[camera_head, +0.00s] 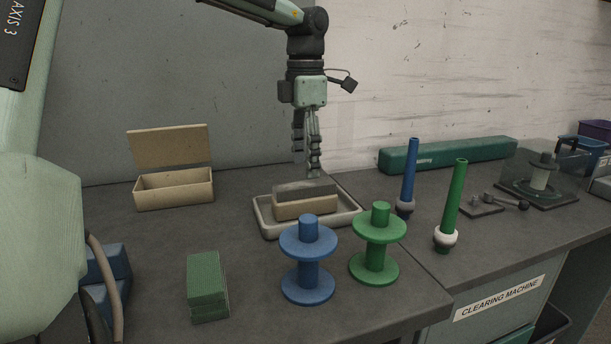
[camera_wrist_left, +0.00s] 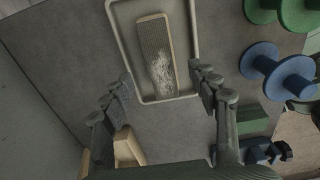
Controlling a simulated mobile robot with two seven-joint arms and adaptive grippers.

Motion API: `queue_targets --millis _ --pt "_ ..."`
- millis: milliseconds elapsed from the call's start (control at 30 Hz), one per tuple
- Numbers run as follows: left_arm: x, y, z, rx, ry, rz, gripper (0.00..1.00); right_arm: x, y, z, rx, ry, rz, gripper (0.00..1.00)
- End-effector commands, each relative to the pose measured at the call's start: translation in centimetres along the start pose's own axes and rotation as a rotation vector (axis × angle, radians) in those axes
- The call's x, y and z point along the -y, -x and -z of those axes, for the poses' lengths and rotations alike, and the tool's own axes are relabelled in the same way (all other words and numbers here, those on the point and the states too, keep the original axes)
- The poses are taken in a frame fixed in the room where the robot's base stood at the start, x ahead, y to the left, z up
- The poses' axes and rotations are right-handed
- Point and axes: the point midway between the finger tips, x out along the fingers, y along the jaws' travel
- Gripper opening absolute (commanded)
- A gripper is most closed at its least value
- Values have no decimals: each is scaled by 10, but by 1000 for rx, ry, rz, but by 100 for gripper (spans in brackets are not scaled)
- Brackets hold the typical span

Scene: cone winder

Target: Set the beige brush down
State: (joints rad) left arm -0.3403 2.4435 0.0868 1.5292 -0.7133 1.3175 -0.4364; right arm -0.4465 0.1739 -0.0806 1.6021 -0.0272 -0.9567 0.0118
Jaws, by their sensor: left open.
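The beige brush (camera_head: 305,209) lies in a shallow pale tray (camera_head: 263,218) on the dark table, with its grey bristle face upward. In the left wrist view the brush (camera_wrist_left: 157,55) lies lengthwise inside the tray (camera_wrist_left: 121,55), with a pale worn patch on its bristles. My left gripper (camera_head: 306,165) points down above the brush, apart from it, with its fingers spread and nothing between them. In the left wrist view the left gripper (camera_wrist_left: 161,77) shows two separated fingers near the tray's near end. My right gripper is not in view.
A blue spool (camera_head: 308,276) and a green spool (camera_head: 376,258) stand close in front of the tray. A green block (camera_head: 206,286) and an open beige box (camera_head: 174,190) are to the left. Blue (camera_head: 409,177) and green (camera_head: 452,205) upright cones stand to the right.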

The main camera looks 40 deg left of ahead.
Motion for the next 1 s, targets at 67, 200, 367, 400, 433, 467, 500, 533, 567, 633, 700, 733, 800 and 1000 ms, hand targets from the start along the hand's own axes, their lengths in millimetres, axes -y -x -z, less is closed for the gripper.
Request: queue_targets --millis 67,200,367,400,433,467,500,533,567,633,700,733,800,1000 --pt "0 20 -1 5 0 -3 60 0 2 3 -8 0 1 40" --pt "0 49 -1 3 0 -2 60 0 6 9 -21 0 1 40" --pt "0 70 0 1 0 -1 60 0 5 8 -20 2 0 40" --pt "0 73 0 1 0 0 60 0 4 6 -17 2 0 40" --pt "0 75 0 1 -1 0 60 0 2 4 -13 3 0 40" --pt "0 77 0 1 -1 0 60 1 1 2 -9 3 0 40" --pt "0 78 0 1 -1 0 60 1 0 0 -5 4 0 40" --pt "0 79 0 1 -1 0 60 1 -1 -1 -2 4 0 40" --pt "0 79 0 1 -1 0 60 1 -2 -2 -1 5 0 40" --pt "0 79 0 1 -1 1 60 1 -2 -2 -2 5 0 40" --pt "0 79 0 1 -1 1 60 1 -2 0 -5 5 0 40" --pt "0 79 0 1 -1 1 60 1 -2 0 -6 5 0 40" --pt "0 79 0 0 -1 1 60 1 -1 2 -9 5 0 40" --pt "0 79 0 0 -1 1 60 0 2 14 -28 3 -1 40"
